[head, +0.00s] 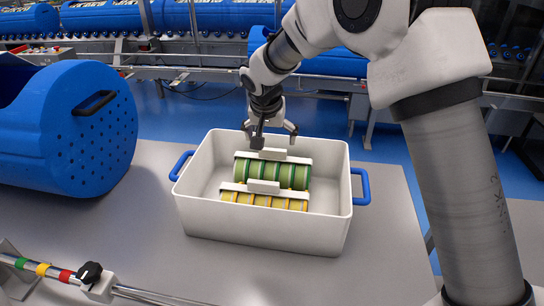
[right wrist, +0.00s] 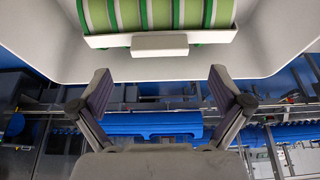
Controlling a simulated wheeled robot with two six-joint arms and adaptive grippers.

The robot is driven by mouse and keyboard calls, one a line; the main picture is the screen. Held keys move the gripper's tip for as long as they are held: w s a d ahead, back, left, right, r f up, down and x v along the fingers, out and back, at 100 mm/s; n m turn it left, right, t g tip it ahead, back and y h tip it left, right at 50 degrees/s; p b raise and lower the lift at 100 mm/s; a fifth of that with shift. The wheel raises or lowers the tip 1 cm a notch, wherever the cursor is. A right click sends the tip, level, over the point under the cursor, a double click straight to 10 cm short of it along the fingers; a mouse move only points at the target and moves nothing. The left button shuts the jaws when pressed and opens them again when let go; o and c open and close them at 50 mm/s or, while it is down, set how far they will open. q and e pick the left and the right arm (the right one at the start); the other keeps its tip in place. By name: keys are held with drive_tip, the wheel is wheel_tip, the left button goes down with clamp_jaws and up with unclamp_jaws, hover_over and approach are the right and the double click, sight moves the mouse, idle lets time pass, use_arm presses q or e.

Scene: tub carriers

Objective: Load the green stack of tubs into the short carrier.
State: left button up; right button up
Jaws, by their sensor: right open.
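The green stack of tubs (head: 280,174) lies on its side in a white bin (head: 262,229) with blue handles. A white bar with a raised grip block (head: 271,154) runs along its far side. My right gripper (head: 268,133) is open and empty, pointing down at the bin's far side, behind the green stack. In the right wrist view, the open fingers (right wrist: 161,82) are apart from the green stack (right wrist: 160,13) and its grip block (right wrist: 160,45). A large blue drum (head: 75,125) with a dark handle and perforated end lies at the left; I cannot tell whether it is the short carrier. My left gripper is out of view.
A second stack with yellow-orange bands (head: 264,201) lies in front of the green one, inside the bin. A metal rod (head: 60,272) with coloured bands and a black knob crosses the near left. The grey table is clear around the bin. More blue drums (head: 215,17) line the back.

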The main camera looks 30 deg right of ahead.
sight(272, 149)
drive_tip(key=shift+w+f, duration=0.1)
drive_tip(key=shift+w, duration=0.1)
drive_tip(key=shift+s+a+f+p, duration=0.1)
drive_tip(key=shift+s+f+p, duration=0.15)
drive_tip(key=shift+f+p, duration=0.25)
drive_tip(key=x, duration=0.1)
drive_tip(key=p+x, duration=0.1)
drive_tip(key=shift+w+d+f, duration=0.25)
drive_tip(key=shift+d, duration=0.1)
drive_tip(key=x, duration=0.3)
drive_tip(key=shift+w, duration=0.25)
drive_tip(key=shift+s+r, duration=0.1)
drive_tip(key=shift+s+a+r, duration=0.1)
drive_tip(key=shift+s+a, duration=0.05)
drive_tip(key=c, duration=1.6)
drive_tip(key=shift+r, duration=0.15)
drive_tip(key=shift+c, duration=0.8)
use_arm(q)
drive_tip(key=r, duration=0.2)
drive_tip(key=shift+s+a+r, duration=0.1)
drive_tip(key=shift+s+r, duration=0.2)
